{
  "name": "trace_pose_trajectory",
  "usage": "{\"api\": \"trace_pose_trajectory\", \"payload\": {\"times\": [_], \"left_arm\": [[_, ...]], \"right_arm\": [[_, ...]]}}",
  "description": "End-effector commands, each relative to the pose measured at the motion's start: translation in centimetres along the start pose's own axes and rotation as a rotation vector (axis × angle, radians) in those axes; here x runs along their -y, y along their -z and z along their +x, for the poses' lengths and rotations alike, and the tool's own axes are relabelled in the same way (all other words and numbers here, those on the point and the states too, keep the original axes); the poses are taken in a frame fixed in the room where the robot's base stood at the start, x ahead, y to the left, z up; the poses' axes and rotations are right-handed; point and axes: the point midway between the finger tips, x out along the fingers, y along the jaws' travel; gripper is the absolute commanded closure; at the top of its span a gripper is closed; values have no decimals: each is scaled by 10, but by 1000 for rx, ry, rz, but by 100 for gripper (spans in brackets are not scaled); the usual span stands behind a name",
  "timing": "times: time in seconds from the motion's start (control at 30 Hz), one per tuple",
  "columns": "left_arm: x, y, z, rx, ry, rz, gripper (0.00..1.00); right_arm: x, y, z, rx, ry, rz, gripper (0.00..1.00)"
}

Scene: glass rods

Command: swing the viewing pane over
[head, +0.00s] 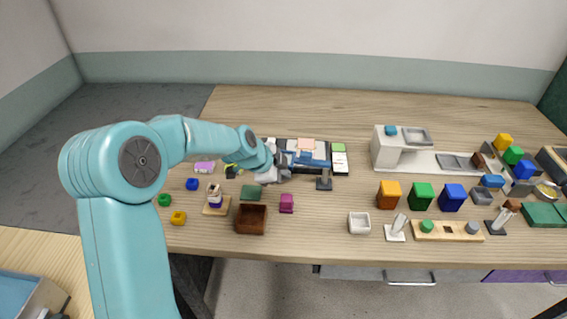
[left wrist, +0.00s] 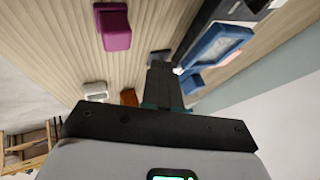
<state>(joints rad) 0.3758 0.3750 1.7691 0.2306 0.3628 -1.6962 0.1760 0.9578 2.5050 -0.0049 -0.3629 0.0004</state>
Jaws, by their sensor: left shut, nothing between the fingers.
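The viewing pane looks like a blue frame (head: 312,161) around a pale panel, on a dark tray-like base in the middle of the table. In the left wrist view the blue frame (left wrist: 218,45) is tilted at the upper right, with a small blue block (left wrist: 193,84) beside its lower end. My left gripper (head: 287,164) is at the left end of the frame, shut and empty. In the left wrist view its dark fingers (left wrist: 162,72) are together, left of the frame. I cannot tell whether they touch it. My right gripper is not in view.
A small dark stand (head: 324,181) is just in front of the base. A magenta block (head: 286,203), a brown box (head: 251,218) and a white cup (head: 359,223) stand nearer the front edge. A white unit (head: 390,150) stands to the right. The table's back strip is clear.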

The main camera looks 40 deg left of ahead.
Motion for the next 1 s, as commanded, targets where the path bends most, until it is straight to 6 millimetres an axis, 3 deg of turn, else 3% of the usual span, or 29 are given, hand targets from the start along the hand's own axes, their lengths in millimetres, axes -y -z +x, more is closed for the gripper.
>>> {"api": "trace_pose_trajectory", "payload": {"times": [0.2,0.6,1.0], "left_arm": [[20,-1,8,0,-2,-2,100],[22,-1,10,0,-1,0,100],[30,-8,15,-31,-30,58,100]], "right_arm": [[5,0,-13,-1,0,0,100],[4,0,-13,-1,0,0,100],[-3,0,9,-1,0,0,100]]}}
